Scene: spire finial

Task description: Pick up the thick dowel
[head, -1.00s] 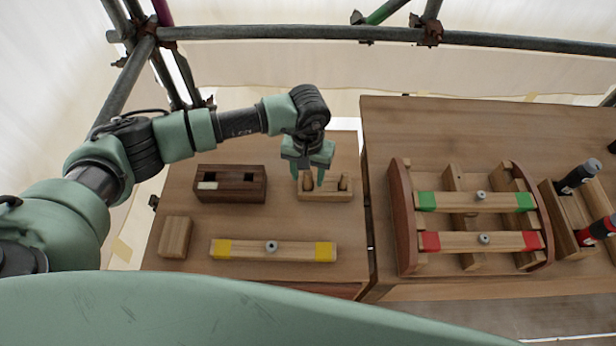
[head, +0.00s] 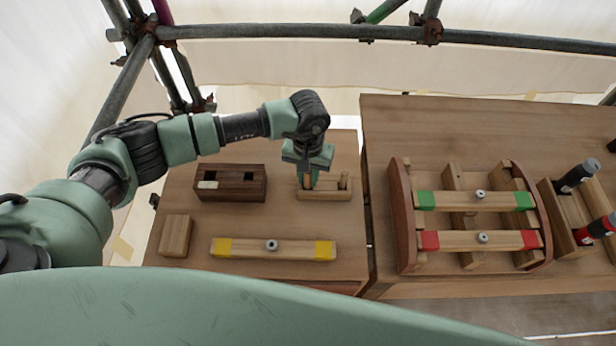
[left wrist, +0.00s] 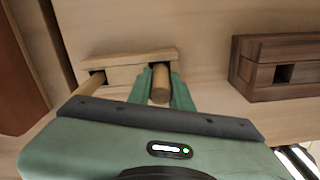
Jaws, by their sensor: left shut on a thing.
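The thick dowel (left wrist: 161,84) is a short, light wooden peg between my left gripper's green fingers. My left gripper (head: 308,184) points down and is shut on it at the left end of a small wooden holder (head: 325,195). The holder also shows in the left wrist view (left wrist: 128,62). The dowel appears to stand upright in the holder; its lower end is hidden. A second, thinner-looking dowel (head: 344,182) stands at the holder's right end, apart from the gripper. It shows left of the fingers in the left wrist view (left wrist: 92,84). My right gripper is not in view.
A dark block (head: 231,183) with square holes stands left of the holder. A small wooden block (head: 175,236) and a yellow-ended bar (head: 272,249) lie nearer. On the right table, a rack (head: 402,215) carries green-ended and red-ended bars. Scaffold pipes (head: 290,33) run behind.

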